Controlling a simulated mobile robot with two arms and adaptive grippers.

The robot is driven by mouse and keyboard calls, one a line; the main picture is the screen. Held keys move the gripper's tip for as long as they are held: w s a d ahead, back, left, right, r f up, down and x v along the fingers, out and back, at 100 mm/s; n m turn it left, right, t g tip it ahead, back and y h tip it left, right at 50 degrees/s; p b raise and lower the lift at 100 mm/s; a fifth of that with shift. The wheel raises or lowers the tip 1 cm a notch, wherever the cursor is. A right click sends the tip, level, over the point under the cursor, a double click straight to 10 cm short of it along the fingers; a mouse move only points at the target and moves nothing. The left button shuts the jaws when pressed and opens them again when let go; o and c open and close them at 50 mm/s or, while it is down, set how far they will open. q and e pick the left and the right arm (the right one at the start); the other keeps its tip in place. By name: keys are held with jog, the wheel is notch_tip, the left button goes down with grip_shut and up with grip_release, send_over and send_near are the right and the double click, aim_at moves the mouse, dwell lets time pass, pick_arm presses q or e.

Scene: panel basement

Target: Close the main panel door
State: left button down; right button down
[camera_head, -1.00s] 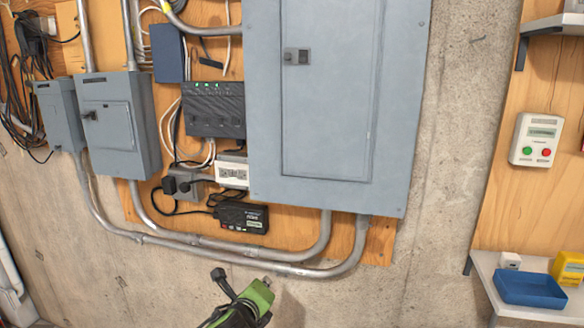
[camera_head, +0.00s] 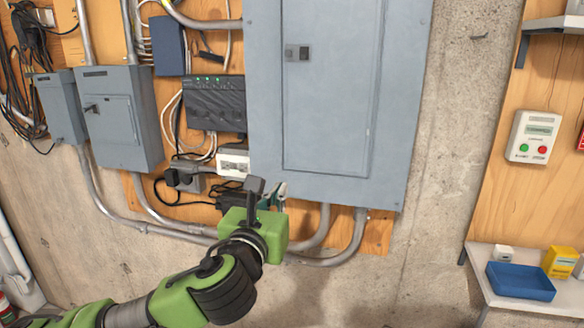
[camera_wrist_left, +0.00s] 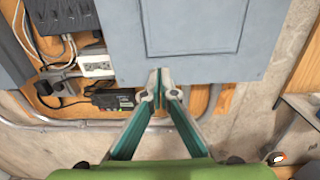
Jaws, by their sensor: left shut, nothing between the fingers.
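The main panel is the large grey box on the wall, and its door (camera_head: 332,90) shows as a tall inset rectangle with a small dark latch (camera_head: 297,53) at its upper left. The door looks flush with the panel front. In the left wrist view the door's lower part (camera_wrist_left: 190,25) shows at the top. My left gripper (camera_head: 278,192) is in front of the panel's lower left edge, its fingers partly hidden by my own wrist. My right gripper is out of view.
Smaller grey boxes (camera_head: 115,117) stand on the wall to the left. A black device with green lights (camera_head: 215,100), a white outlet (camera_head: 233,163) and conduits (camera_head: 180,228) are near my left arm. A shelf with a blue tray (camera_head: 520,281) is at the right.

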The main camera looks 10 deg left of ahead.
aim_at(294, 165)
pick_arm(q)
jog(key=w+p, duration=0.1)
jog(key=w, duration=0.2)
jog(key=w+d+p, duration=0.1)
jog(key=w, duration=0.3)
jog(key=w+p, duration=0.1)
jog(key=w, duration=0.3)
jog(key=shift+w+d, duration=0.15)
jog(key=shift+d, duration=0.1)
jog(key=shift+p, duration=0.3)
